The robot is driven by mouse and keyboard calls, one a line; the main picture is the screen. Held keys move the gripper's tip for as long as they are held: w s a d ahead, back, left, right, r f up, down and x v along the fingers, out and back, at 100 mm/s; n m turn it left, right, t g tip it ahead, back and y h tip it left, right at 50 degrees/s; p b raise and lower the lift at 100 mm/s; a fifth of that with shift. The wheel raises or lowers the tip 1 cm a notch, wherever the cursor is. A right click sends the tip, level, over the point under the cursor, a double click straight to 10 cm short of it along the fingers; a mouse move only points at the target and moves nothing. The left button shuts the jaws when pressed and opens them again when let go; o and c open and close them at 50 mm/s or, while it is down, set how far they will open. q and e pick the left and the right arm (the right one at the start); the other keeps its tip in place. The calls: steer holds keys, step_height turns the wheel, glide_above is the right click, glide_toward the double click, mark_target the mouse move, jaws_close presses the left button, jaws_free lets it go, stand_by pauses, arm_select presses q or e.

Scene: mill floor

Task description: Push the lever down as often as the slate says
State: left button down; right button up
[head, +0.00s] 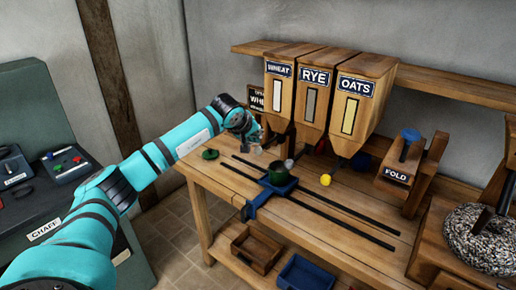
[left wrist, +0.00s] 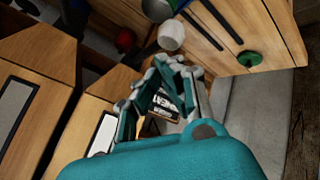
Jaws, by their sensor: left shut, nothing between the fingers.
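Three wooden hoppers marked WHEAT (head: 280,68), RYE (head: 312,78) and OATS (head: 364,84) stand over the bench. Below them are a pale knob (left wrist: 171,36), a red knob (head: 320,146) and a yellow knob (head: 326,180); the yellow one ends a dark lever under OATS. The small dark slate (head: 256,98) by the WHEAT hopper is partly covered by my left arm; it also shows behind the fingers in the left wrist view (left wrist: 166,104). Only part of its writing, "WHE", is readable. My left gripper (head: 254,146) is shut and empty, above the bench left of the WHEAT outlet. My right gripper is out of view.
A green cup (head: 278,174) sits on a blue carriage (head: 262,196) on dark rails. A green disc (head: 210,154) lies at the bench's left. Trays sit on the lower shelf.

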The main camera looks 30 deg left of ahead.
mark_target(255, 149)
arm_select(q)
steer(key=shift+f, duration=0.45)
stand_by(0.5)
steer(key=shift+f+b, duration=0.85)
steer(key=shift+f, duration=0.05)
stand_by(0.5)
steer(key=shift+f+b, duration=1.05)
steer(key=shift+f, duration=0.35)
stand_by(1.0)
steer(key=shift+r, duration=0.1)
stand_by(0.5)
steer(key=shift+r+p, duration=1.9)
steer(key=shift+r, duration=1)
steer(key=shift+r+p, duration=1.65)
steer(key=shift+r, duration=0.85)
